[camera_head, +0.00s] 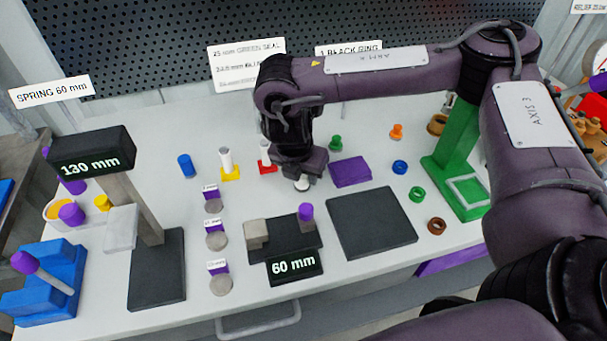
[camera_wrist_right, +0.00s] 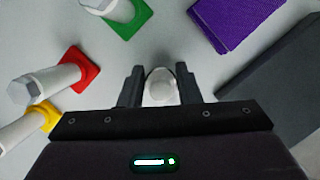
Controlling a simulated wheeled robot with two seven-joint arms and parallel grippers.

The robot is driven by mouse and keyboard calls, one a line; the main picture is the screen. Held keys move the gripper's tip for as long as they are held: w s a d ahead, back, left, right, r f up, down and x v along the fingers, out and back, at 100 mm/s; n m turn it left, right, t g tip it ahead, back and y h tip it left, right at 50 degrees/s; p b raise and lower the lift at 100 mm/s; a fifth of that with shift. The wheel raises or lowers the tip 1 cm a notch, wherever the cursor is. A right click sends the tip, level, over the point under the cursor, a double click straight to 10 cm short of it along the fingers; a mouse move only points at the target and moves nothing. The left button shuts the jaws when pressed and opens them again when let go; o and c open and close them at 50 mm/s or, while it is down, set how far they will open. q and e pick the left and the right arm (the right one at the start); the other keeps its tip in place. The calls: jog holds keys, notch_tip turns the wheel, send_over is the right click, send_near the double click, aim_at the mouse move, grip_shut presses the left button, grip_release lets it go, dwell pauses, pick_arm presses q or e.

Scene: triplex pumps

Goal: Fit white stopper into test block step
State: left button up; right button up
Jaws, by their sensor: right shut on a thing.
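My right gripper (camera_head: 304,180) points down over the middle of the white table. Its two fingers are closed on the sides of the white stopper (camera_wrist_right: 160,88), whose rounded top shows between them in the wrist view. In the head view the white stopper (camera_head: 302,184) shows as a small pale piece under the gripper. I cannot tell whether it touches the table. No part is clearly marked as the test block step; a purple block (camera_head: 350,172) lies just right of the gripper and also shows in the wrist view (camera_wrist_right: 232,20). My left gripper is not in view.
White plungers on yellow (camera_head: 230,174) and red (camera_head: 268,169) bases stand left of the gripper. A dark plate (camera_head: 371,222) lies to the right. A gauge marked 60 mm (camera_head: 293,267) is in front. A green stand (camera_head: 453,160) stands at the right.

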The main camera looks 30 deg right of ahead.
jog(key=shift+f, duration=0.1)
jog(key=o, duration=1)
